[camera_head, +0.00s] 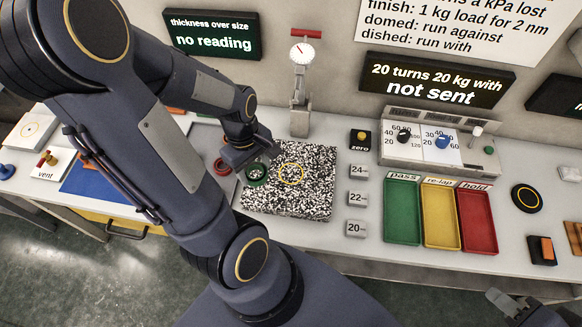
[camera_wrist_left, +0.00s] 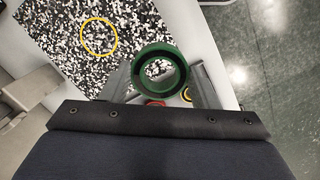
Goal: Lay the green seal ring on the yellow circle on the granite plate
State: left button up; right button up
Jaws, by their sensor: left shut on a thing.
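The green seal ring (camera_head: 257,182) is in the fingers of my left gripper (camera_head: 254,164). The left wrist view shows the ring (camera_wrist_left: 160,48) between the two grey fingers (camera_wrist_left: 163,82), which are shut on it. It is over the near-left part of the speckled black-and-white granite plate (camera_head: 300,205), left of the yellow circle (camera_head: 303,175). In the left wrist view the yellow circle (camera_wrist_left: 117,38) is up and left of the ring, with bare plate between. The ring's height above the plate is unclear. Part of my right gripper (camera_head: 508,302) shows at the bottom right.
A red ring (camera_head: 222,167) lies left of the plate. A dial gauge stand (camera_head: 300,95) stands behind it.

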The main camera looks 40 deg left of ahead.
pick_arm(q)
jog(key=w+d+f, duration=0.1)
jog(key=w+f, duration=0.3)
jog(key=w, duration=0.3)
jog(key=b, duration=0.5)
send_over(292, 174)
jog(key=s, duration=0.2)
jog(key=f, duration=0.3)
jog(key=shift+w+a+f, duration=0.25)
jog(key=shift+a+f, duration=0.15)
jog(key=shift+w+d+f, duration=0.1)
jog(key=shift+w+f, duration=0.1)
jog(key=shift+w, duration=0.2)
jog(key=shift+w+f+b, duration=0.2)
jog(key=shift+f+b, duration=0.15)
jog(key=shift+b, duration=0.15)
notch_tip(292, 174, down, 3)
jog(key=b, duration=0.3)
jog(key=shift+w+f, duration=0.15)
jog(key=shift+f, duration=0.05)
jog(key=shift+r, duration=0.2)
